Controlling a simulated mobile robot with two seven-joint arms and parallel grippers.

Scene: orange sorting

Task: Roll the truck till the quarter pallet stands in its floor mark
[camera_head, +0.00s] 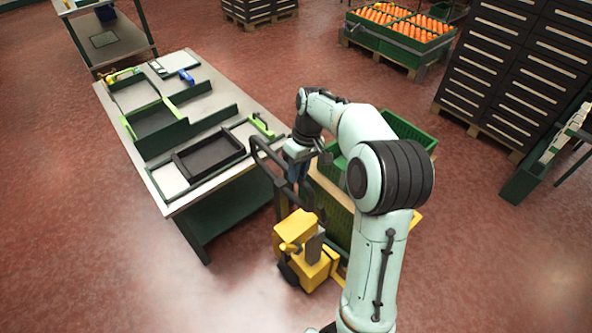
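The yellow pallet truck (303,252) stands on the floor beside the workbench, with its dark looped handle (262,160) rising toward the bench edge. Green crates (408,130) stand just beyond and right of it, partly hidden by my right arm. A light wooden edge (415,222) shows low beside them, probably the quarter pallet; most of it is hidden. My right gripper (298,158) points down at the truck's handle; whether its fingers are closed on the handle cannot be told. My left gripper is out of view. I cannot make out a floor mark.
The workbench (215,98) with trays and dividers is close on the left of the truck. Dark drawer cabinets (512,75) stand at the right. Red floor is open in front and at left.

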